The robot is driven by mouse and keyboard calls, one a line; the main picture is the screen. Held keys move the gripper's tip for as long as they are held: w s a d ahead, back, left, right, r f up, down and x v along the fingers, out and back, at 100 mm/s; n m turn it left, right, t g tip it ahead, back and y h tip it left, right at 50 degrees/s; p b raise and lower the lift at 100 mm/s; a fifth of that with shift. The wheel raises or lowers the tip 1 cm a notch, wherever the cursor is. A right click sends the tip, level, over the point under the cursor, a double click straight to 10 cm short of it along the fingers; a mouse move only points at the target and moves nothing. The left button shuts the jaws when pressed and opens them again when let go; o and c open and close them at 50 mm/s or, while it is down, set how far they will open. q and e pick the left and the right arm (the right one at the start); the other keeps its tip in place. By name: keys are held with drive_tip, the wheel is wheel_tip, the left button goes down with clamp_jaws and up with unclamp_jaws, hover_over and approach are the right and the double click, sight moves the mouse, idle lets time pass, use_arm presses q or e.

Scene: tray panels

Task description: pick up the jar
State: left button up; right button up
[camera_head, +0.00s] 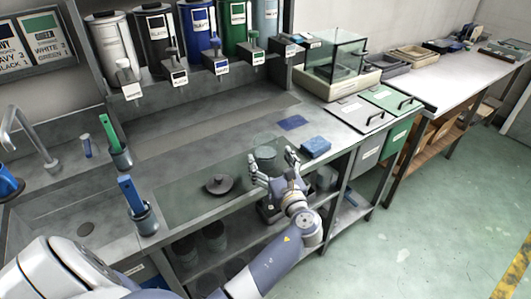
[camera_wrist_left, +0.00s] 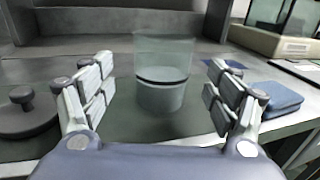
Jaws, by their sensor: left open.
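The jar (camera_head: 265,154) is a clear glass cylinder standing upright on the grey bench. In the left wrist view the jar (camera_wrist_left: 162,72) has a dark band around its middle and a grey-green lower part. My left gripper (camera_head: 273,163) is open, its fingers pointing toward the jar. In the left wrist view the jar shows between the spread fingers of my left gripper (camera_wrist_left: 158,85) and a little beyond them, with visible gaps on both sides. A dark round lid (camera_head: 219,184) with a knob lies on the bench left of the jar. My right gripper is not in view.
A folded blue cloth (camera_head: 316,146) lies right of the jar, with a flat blue piece (camera_head: 293,122) behind it. Cups with blue (camera_head: 146,217) and green (camera_head: 120,155) handled tools stand at left. Labelled canisters (camera_head: 198,30) line the back shelf. The bench's front edge is close.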

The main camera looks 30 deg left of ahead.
sight(270, 154)
use_arm(q)
drive_tip(key=x, duration=0.4)
drive_tip(key=shift+w+a+r+p, duration=0.1)
drive_tip(key=shift+w+r+p, duration=0.2)
drive_tip(key=shift+r+p, duration=0.1)
drive_tip(key=shift+w+a+f, duration=0.15)
drive_tip(key=shift+w+a, duration=0.05)
drive_tip(key=shift+a, duration=0.1)
drive_tip(key=shift+d, duration=0.1)
drive_tip(key=shift+c, duration=0.7)
drive_tip(key=c, duration=1.3)
drive_tip(key=shift+c, duration=0.2)
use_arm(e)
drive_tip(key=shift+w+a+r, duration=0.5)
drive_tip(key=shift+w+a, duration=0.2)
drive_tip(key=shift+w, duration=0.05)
